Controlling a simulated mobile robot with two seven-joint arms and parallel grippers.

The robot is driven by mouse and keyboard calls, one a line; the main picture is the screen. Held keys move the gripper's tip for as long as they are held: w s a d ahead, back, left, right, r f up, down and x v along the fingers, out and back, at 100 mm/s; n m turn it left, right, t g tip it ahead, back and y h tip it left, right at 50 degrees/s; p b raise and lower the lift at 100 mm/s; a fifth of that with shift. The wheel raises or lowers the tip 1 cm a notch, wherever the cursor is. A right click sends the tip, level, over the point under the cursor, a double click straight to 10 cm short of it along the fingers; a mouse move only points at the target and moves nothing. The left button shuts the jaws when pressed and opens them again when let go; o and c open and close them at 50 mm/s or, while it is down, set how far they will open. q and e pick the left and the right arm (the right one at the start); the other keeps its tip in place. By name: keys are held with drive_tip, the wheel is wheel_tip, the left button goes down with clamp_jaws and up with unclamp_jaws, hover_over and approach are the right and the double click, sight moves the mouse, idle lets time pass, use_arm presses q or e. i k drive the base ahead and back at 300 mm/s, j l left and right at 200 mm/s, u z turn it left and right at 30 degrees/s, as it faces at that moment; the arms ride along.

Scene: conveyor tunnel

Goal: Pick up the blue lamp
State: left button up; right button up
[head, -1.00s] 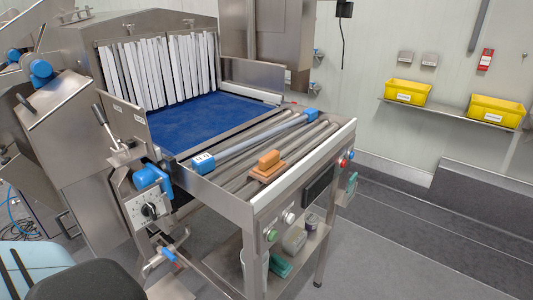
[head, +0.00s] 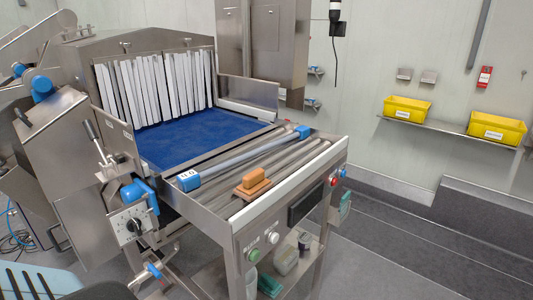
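The blue lamp (head: 243,157) is a long grey tube with a blue cap at each end. It lies slantwise across the metal rollers of the conveyor table. Its near cap (head: 188,181) carries a white label with dark marks and sits by the table's left rail. Its far cap (head: 302,131) is at the back right. Neither of my grippers shows in the head view, and nothing touches the lamp from above.
An orange-brown block (head: 253,182) lies on the rollers just in front of the lamp. A blue belt (head: 200,136) leads behind it to a tunnel with white strip curtains (head: 150,88). Yellow bins (head: 407,108) stand on a wall shelf. Grey floor (head: 400,255) is open at right.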

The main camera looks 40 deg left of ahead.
sight(188, 181)
drive_tip(key=i+l+u, duration=0.1)
drive_tip(key=l, duration=0.25)
drive_tip(key=u, duration=1.3)
drive_tip(key=i+l, duration=0.05)
drive_tip(key=l, duration=0.05)
